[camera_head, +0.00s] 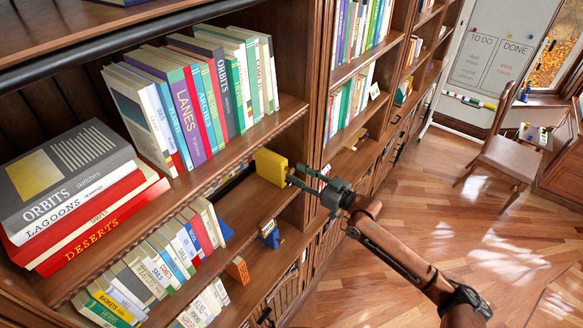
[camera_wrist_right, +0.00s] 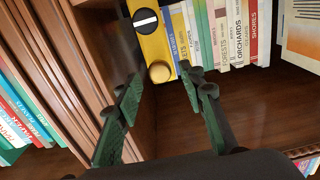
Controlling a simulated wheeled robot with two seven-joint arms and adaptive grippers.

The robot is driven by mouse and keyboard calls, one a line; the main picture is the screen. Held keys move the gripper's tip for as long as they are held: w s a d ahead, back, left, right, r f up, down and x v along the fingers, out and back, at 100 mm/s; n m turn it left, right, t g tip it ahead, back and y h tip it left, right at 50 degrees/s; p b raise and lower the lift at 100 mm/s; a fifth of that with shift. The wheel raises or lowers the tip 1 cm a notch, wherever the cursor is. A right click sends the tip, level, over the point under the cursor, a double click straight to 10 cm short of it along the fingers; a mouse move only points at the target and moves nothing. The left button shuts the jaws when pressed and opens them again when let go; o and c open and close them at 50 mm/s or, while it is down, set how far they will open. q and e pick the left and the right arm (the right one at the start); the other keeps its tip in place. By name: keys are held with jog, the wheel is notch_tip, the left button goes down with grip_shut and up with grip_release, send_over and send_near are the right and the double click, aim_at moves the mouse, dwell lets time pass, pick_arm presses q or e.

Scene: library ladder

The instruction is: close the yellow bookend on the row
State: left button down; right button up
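The yellow bookend (camera_head: 270,167) stands near the right end of a shelf in the head view. In the wrist view the yellow bookend (camera_wrist_right: 154,42) shows a black disc with a white bar and a round brass-coloured knob (camera_wrist_right: 159,72). A row of upright books (camera_wrist_right: 225,35) stands just right of it there; I cannot tell whether they touch. My right gripper (camera_head: 303,178) is at the bookend's front. In the wrist view its fingers (camera_wrist_right: 163,80) are open, with the knob between and just beyond the tips. Contact is unclear. My left gripper is not in view.
The upper shelf (camera_head: 225,155) holds upright books and a stack of large books (camera_head: 75,190). More books (camera_head: 160,265) fill a lower shelf. A wooden upright (camera_wrist_right: 75,70) stands left of the bookend in the wrist view. A chair (camera_head: 510,155) and open floor are at right.

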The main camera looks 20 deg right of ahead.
aim_at(293, 171)
jog(key=shift+p+x, duration=0.45)
jog(key=shift+x, duration=1.2)
grip_shut()
